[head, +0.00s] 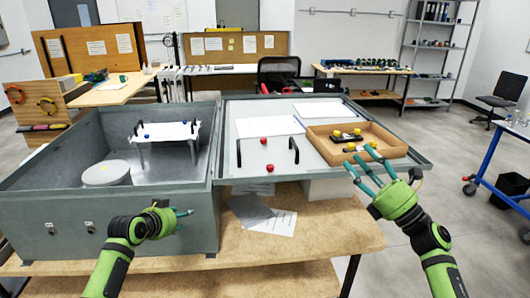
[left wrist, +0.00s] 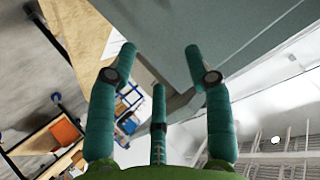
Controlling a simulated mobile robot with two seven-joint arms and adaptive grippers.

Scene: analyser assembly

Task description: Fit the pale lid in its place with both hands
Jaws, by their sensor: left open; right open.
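The pale lid (head: 165,132), as far as I can tell, is the white plate with dark handles and blue balls inside the open grey housing (head: 95,215). It rests raised on grey supports; its edges are small and its seating is unclear. My left gripper (head: 182,213) is open and empty in front of the housing's front wall, below the lid. Its spread fingers (left wrist: 158,62) show in the left wrist view with nothing between them. My right gripper (head: 368,172) is open and empty, close to the front right of the grey tray (head: 345,170).
A round pale drum (head: 106,173) sits in the housing. The tray holds two black handles (head: 294,150), red balls (head: 263,140), white sheets (head: 268,126) and a brown box (head: 395,151) with yellow-topped parts. Papers (head: 272,222) lie on the wooden bench (head: 330,228).

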